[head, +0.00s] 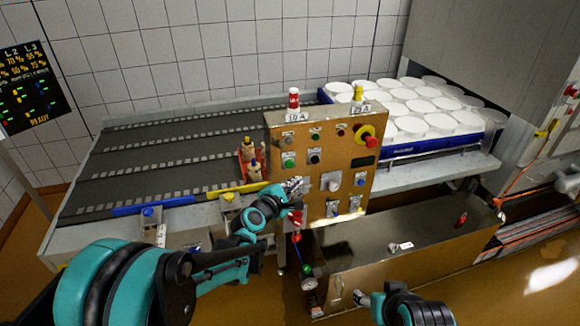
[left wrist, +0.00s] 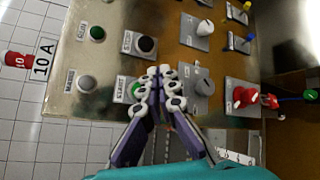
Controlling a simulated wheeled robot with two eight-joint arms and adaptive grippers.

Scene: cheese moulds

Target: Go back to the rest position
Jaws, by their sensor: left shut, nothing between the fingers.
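My left gripper (head: 296,187) is in front of the lower left part of the control panel (head: 285,123). In the left wrist view its two fingers (left wrist: 160,88) are shut together with nothing between them. They overlap the panel face near a green button and a grey selector knob (left wrist: 202,87); I cannot tell whether they touch it. My right gripper (head: 362,299) shows only partly at the bottom of the head view, low in front of the brown cabinet. Its finger state is unclear.
A dark conveyor (head: 130,165) lies left of the panel. A blue tray (head: 430,148) of white moulds (head: 441,121) stands behind it on the right. A display (head: 30,85) hangs at far left.

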